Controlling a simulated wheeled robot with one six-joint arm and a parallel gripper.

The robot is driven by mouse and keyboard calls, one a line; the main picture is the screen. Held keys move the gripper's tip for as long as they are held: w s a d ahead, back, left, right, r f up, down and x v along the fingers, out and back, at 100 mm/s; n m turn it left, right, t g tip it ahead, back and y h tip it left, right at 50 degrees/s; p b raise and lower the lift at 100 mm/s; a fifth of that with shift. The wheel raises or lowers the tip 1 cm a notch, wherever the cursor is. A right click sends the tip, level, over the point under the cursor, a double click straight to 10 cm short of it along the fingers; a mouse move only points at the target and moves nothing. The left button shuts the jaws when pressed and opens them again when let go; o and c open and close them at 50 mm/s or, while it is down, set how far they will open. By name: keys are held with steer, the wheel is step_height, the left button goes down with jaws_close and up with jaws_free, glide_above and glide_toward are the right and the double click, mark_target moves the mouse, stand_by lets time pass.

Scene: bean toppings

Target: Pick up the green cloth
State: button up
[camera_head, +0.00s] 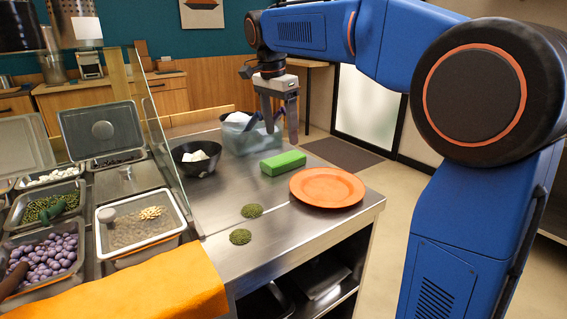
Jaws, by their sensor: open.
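The green cloth (283,163) is a bright green, block-shaped bundle lying flat on the steel counter, right of its middle. My gripper (280,128) hangs from the arm above and behind it in the picture, with its fingers pointing down. The two fingers are apart with nothing held between them. The fingertips appear clear of the cloth; the exact height gap cannot be told.
An orange plate (327,187) lies just right of the cloth. A black bowl (196,158) and a clear bin (248,138) stand behind. Two green clumps (241,237) lie in front. A glass guard (167,150) separates the food trays at left.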

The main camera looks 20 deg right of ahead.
mark_target(283, 157)
steer(key=shift+w+d+f, duration=0.15)
steer(key=shift+f, duration=1.2)
steer(key=shift+w+d+f, duration=0.1)
steer(key=shift+w+f, duration=0.1)
steer(key=shift+f, duration=1.1)
steer(key=shift+w+d+f, duration=0.15)
steer(key=shift+f, duration=1.2)
steer(key=c, duration=1.1)
